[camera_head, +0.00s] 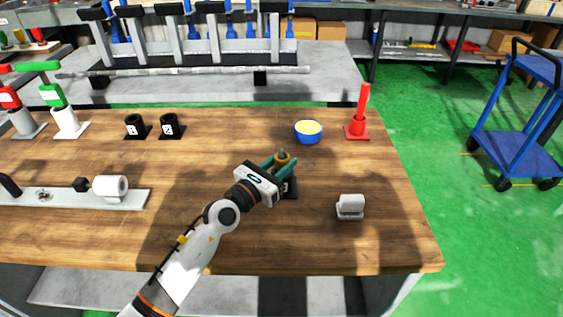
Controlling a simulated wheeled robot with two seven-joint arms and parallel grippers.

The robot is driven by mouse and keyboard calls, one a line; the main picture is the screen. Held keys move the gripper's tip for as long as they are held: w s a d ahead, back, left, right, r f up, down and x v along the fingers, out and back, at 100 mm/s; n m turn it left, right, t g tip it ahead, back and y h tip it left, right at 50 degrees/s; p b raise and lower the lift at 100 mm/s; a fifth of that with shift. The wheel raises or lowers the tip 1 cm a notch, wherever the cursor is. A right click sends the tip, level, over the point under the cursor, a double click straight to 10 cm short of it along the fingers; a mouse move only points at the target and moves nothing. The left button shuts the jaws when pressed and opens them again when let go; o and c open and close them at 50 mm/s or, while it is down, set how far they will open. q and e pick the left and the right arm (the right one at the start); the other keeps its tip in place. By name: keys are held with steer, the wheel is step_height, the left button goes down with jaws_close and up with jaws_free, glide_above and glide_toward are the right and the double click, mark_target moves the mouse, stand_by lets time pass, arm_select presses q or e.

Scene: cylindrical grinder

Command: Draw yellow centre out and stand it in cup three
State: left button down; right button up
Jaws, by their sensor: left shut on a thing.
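My left gripper (279,166) reaches in from the lower left and is shut on the yellow centre (283,158), which has a grey tip pointing up. The yellow centre is upright at a black cup (291,188) on the table, presumably cup three; its label is mostly hidden by the gripper. I cannot tell whether the lower end of the centre is inside the cup or just above it. Two more black cups, with numbers on their fronts, stand at the left: one (134,128) and another (169,127). My right gripper is not in view.
A blue bowl (308,137) and a red post on a base (358,126) stand behind the gripper. A small white stand (350,207) is to the right. A grey rail with a white cylinder (109,187) lies left. The front middle of the wooden table (330,248) is clear.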

arm_select(q)
steer(key=shift+f+b, duration=0.35)
steer(key=c, duration=0.9)
jaws_free()
steer(key=shift+c, duration=0.2)
steer(key=shift+f, duration=0.15)
steer(key=v, duration=1.2)
